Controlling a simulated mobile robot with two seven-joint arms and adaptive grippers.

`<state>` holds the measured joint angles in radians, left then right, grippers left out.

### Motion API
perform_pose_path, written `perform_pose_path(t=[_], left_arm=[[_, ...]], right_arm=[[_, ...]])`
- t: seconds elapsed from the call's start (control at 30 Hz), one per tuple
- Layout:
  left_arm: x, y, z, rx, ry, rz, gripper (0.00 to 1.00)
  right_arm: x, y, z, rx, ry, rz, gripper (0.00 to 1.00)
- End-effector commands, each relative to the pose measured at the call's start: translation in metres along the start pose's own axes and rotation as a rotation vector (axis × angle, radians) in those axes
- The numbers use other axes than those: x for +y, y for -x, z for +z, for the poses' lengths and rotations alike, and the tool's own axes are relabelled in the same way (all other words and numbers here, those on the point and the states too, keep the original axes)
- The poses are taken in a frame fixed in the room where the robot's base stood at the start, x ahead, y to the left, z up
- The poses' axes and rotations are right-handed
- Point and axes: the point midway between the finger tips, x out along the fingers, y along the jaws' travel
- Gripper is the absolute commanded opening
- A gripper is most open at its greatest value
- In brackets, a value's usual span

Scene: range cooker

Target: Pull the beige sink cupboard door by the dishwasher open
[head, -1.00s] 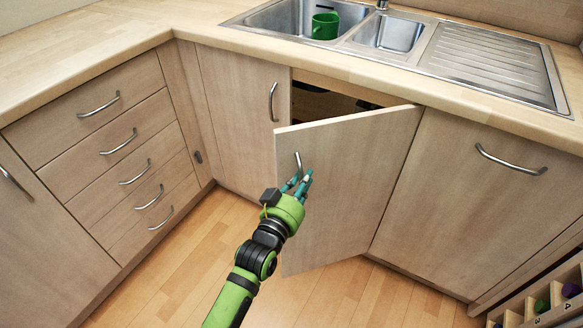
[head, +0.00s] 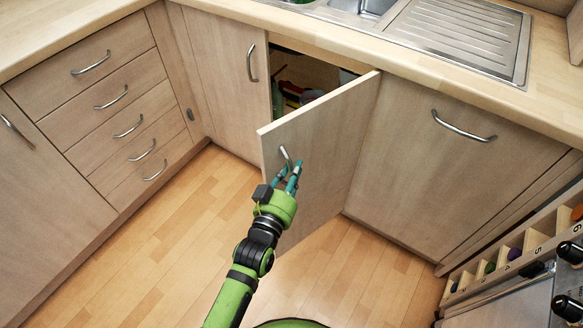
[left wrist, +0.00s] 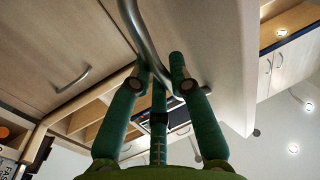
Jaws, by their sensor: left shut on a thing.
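The beige sink cupboard door (head: 323,150) stands partly open in the head view, hinged on its right edge beside the dishwasher front (head: 447,160). Its curved metal handle (head: 285,158) is near the free left edge. My left gripper (head: 292,178) is at this handle, with its teal fingers shut on it. In the left wrist view the handle (left wrist: 143,42) runs between the fingers of my left gripper (left wrist: 158,80). Behind the door a dark gap shows the cupboard inside (head: 300,80), with some coloured things partly hidden. My right gripper is not in view.
A drawer stack (head: 100,110) stands at the left and a closed cupboard door (head: 225,80) is left of the opening. The sink and worktop (head: 455,45) lie above. A rack with numbered compartments (head: 510,245) is at the lower right. The wooden floor (head: 170,235) is clear.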

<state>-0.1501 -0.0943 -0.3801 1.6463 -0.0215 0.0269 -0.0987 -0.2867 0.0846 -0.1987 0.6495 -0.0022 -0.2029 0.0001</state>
Motion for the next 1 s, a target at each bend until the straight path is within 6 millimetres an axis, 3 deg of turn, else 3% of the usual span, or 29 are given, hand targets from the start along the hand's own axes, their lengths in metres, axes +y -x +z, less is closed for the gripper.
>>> perform_pose_path(t=[0.2,0.23,0.3,0.7,0.87,1.0], left_arm=[[0.004,-0.002,-0.003,0.008,-0.003,0.006,0.0],[0.004,-0.002,-0.004,0.008,-0.003,0.006,0.24],[0.004,-0.002,-0.004,0.008,-0.002,0.006,0.44],[0.001,0.004,-0.001,0.003,0.0,0.002,0.44],[0.001,0.028,0.0,0.001,0.0,0.003,0.44],[0.002,0.059,0.0,0.001,0.0,0.004,0.44]], right_arm=[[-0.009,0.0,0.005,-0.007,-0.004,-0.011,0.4],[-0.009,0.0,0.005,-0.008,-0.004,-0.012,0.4],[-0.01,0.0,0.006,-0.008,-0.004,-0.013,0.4],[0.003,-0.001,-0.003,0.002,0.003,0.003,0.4],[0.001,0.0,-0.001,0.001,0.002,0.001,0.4],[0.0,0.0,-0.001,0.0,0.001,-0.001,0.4]])
